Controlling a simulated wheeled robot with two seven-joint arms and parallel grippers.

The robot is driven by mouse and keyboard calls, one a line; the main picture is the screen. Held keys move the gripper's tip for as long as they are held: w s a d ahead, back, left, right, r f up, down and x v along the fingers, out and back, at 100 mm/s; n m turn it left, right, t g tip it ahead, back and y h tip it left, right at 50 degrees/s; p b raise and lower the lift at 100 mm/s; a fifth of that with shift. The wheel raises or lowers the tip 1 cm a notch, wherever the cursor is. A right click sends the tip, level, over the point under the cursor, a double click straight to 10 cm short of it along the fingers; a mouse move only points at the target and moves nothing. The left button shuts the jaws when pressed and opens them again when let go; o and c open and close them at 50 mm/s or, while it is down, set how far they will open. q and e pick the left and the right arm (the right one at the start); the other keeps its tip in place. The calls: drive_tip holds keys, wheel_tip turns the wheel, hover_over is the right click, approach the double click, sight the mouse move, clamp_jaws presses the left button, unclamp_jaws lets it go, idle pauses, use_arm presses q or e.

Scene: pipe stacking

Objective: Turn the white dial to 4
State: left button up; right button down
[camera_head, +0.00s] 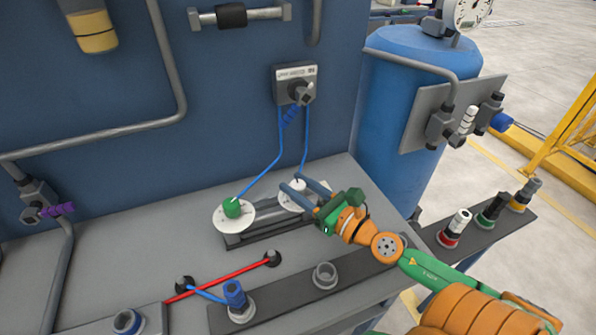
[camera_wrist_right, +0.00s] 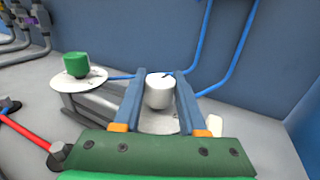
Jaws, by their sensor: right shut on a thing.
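The white dial (camera_head: 298,185) has a white cylindrical knob on a round pale plate, at the right end of a dark grey bracket on the bench. The knob also shows in the right wrist view (camera_wrist_right: 159,92). My right gripper (camera_head: 301,183) reaches in from the lower right, with its two blue-grey fingers shut on the sides of the knob. The fingers and the green palm cover part of the plate. Its markings and the knob's pointer are too small or hidden to read. My left gripper is not in view.
A green dial (camera_head: 232,209) sits just left on its own plate. Blue cables run from both dials to a switch box (camera_head: 295,83) on the blue wall. A blue tank (camera_head: 405,110) stands right. Red and blue cables and a dark rail with fittings (camera_head: 325,276) lie in front.

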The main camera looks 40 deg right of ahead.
drive_tip(key=m+h+p, duration=0.1)
drive_tip(key=h+p, duration=0.1)
drive_tip(key=m+h+p, duration=0.1)
drive_tip(key=h+p, duration=0.1)
drive_tip(key=shift+r+m, duration=0.4)
drive_tip(key=shift+f+m+h+p, duration=0.1)
drive_tip(key=shift+m+h+p, duration=0.3)
drive_tip(key=shift+h+p, duration=0.15)
drive_tip(key=m+h, duration=0.2)
drive_tip(key=h, duration=0.1)
drive_tip(key=shift+f+h+p, duration=0.2)
drive_tip(key=shift+h+p, duration=0.05)
drive_tip(key=shift+p, duration=0.15)
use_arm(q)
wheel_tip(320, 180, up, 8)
use_arm(e)
drive_tip(key=shift+f+m+g+h, duration=0.1)
drive_tip(key=shift+m+g+h, duration=0.7)
drive_tip(key=shift+h, duration=0.5)
drive_tip(key=shift+m+h, duration=0.4)
drive_tip(key=shift+h, duration=0.1)
drive_tip(key=shift+c, duration=2.3)
unclamp_jaws()
